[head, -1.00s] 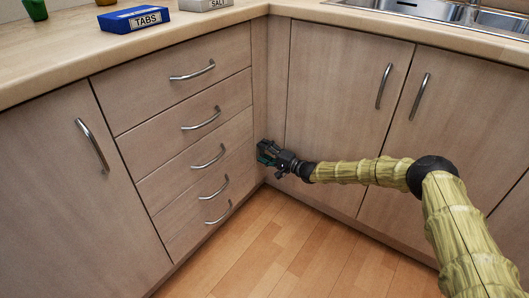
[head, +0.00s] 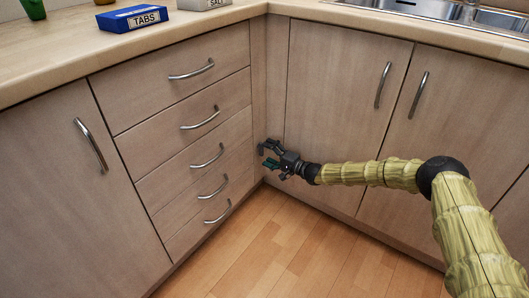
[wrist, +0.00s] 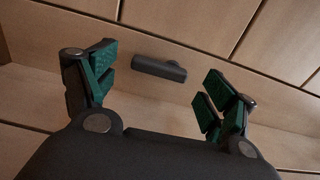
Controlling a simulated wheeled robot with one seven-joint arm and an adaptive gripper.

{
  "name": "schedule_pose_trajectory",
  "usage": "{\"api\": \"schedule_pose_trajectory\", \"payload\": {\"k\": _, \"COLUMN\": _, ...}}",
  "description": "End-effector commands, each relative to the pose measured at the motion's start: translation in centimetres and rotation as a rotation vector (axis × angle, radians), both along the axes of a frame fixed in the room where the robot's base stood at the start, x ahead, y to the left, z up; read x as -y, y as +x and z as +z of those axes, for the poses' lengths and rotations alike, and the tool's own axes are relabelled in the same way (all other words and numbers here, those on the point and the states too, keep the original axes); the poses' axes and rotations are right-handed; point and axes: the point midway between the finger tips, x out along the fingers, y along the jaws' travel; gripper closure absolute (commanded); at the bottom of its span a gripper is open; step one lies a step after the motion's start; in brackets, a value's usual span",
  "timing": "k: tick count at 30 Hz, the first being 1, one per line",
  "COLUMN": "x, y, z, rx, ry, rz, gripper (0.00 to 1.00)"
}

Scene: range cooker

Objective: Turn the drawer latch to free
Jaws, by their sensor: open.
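The latch (wrist: 160,69) is a short dark bar on a pale wooden strip beside the drawer fronts, seen in the wrist view. It lies nearly lengthwise across the picture, slightly tilted. My gripper (head: 264,156) is in the head view at the corner, right of the drawer stack. In the wrist view my gripper (wrist: 160,72) is open, its green-padded fingers spread left and right of the latch, with gaps on both sides. The latch appears beyond the fingertips, apart from them. In the head view I cannot make out the latch separately from the gripper.
A stack of several drawers (head: 185,122) with curved metal handles stands left of my gripper. Cupboard doors (head: 340,110) stand close on the right. The wooden floor (head: 265,245) is clear. A blue TABS box (head: 133,20) is on the worktop (head: 60,60).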

Motion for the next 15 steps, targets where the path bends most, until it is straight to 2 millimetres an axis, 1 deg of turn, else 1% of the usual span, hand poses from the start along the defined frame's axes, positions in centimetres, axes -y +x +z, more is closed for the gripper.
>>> {"api": "schedule_pose_trajectory", "payload": {"k": 1, "x": 0.8, "y": -0.4, "z": 0.0, "rx": -0.001, "ry": 0.0, "rz": -0.002, "gripper": 0.15}}
{"api": "schedule_pose_trajectory", "payload": {"k": 15, "x": 6.2, "y": -4.4, "z": 0.0, "rx": -0.002, "ry": 0.001, "rz": -0.002, "gripper": 0.15}}
